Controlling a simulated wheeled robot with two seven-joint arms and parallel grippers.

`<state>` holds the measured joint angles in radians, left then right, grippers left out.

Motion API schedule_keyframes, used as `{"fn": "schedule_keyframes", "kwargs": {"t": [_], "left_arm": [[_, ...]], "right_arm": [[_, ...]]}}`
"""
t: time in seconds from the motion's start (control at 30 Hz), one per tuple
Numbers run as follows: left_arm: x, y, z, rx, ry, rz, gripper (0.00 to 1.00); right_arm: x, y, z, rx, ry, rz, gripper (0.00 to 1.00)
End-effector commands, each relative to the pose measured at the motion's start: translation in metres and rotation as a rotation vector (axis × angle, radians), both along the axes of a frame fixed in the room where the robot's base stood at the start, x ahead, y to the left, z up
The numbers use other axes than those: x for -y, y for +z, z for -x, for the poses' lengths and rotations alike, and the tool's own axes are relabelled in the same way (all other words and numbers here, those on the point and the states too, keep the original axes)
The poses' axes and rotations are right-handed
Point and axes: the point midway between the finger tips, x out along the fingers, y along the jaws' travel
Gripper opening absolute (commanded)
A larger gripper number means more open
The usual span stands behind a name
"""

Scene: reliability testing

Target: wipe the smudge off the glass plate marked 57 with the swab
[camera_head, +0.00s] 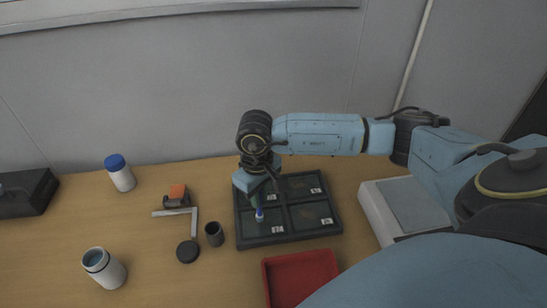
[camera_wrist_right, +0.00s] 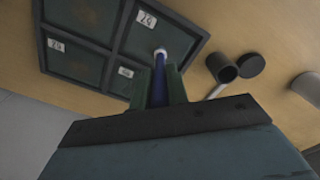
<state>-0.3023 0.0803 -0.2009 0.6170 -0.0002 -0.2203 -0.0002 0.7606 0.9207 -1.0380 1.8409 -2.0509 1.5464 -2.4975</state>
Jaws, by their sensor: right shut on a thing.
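A dark tray (camera_head: 240,225) holds several dark glass plates in separate compartments, each with a small white label. The label numbers are too small to read surely, so I cannot tell which plate is 57. My right gripper (camera_head: 257,196) is above the front left plate (camera_head: 258,231), pointing down. It is shut on the swab (camera_head: 259,214), a blue shaft with a pale tip. The swab also shows in the right wrist view (camera_wrist_right: 159,78), its tip over one plate (camera_wrist_right: 172,38); I cannot tell if it touches. Faint brownish marks show on the front right plate (camera_head: 308,213). My left gripper is out of view.
A dark cup (camera_head: 214,235) and black lid (camera_head: 187,251) stand left of the tray. A red bin (camera_head: 298,278) is in front, a white device (camera_head: 372,212) to the right. A blue-capped bottle (camera_head: 120,173), an open white container (camera_head: 105,270) and a metal bracket (camera_head: 194,222) are further left.

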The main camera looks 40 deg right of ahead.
Motion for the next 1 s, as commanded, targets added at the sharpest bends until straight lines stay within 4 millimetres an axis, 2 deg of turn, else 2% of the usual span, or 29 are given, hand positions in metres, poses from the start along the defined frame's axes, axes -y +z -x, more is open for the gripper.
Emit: {"fn": "schedule_keyframes", "kwargs": {"t": [0.3, 0.4, 0.57, 0.8, 1.0], "left_arm": [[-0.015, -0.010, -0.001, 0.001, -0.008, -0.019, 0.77], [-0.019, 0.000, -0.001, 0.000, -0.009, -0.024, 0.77], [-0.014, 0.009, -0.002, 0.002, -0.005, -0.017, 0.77], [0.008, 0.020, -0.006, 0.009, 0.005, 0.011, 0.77], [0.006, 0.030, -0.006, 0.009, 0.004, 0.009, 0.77]], "right_arm": [[0.024, 0.000, 0.003, 0.001, 0.001, 0.001, 0.00], [0.023, 0.016, 0.003, 0.002, 0.001, 0.000, 0.00], [0.025, 0.031, 0.005, 0.002, -0.003, 0.001, 0.00], [0.027, 0.052, 0.006, 0.002, -0.009, 0.000, 0.00], [0.029, 0.070, 0.008, 0.002, -0.015, 0.001, 0.00]]}}
